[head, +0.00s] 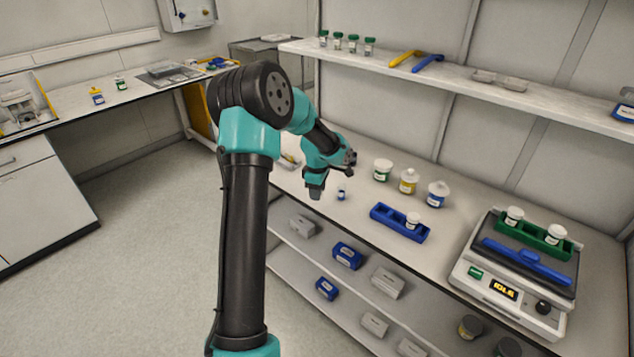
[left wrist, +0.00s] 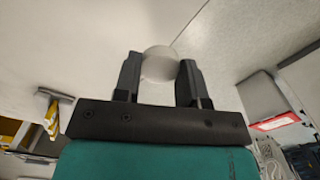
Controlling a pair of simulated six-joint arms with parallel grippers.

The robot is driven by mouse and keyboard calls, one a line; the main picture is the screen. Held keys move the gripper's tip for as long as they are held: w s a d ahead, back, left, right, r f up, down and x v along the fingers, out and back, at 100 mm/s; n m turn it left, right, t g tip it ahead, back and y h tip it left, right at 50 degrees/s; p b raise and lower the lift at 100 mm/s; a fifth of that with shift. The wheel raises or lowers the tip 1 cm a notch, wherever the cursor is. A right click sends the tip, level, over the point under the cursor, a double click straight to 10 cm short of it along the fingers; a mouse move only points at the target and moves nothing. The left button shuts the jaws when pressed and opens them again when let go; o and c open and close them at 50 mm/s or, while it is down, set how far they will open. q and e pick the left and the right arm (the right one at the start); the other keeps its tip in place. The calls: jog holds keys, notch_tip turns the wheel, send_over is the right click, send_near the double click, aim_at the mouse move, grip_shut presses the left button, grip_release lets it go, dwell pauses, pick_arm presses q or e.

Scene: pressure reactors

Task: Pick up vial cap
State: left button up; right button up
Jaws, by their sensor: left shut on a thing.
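My left gripper (head: 350,158) is raised above the bench, left of the jars. In the left wrist view, its two black fingers (left wrist: 160,80) are shut on a round, pale, whitish piece that looks like the vial cap (left wrist: 161,62). My right gripper is not in view.
Three jars, green-labelled (head: 382,170), yellow (head: 408,182) and blue (head: 437,194), stand to the right. A blue rack (head: 399,222) lies in front of them. A scale (head: 508,285) with a green rack (head: 533,236) is farther right. A shelf (head: 440,72) runs above.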

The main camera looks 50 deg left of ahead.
pick_arm(q)
jog(key=s+d, duration=0.4)
jog(key=d, duration=0.1)
jog(key=shift+r, duration=0.3)
jog(key=shift+a, duration=0.15)
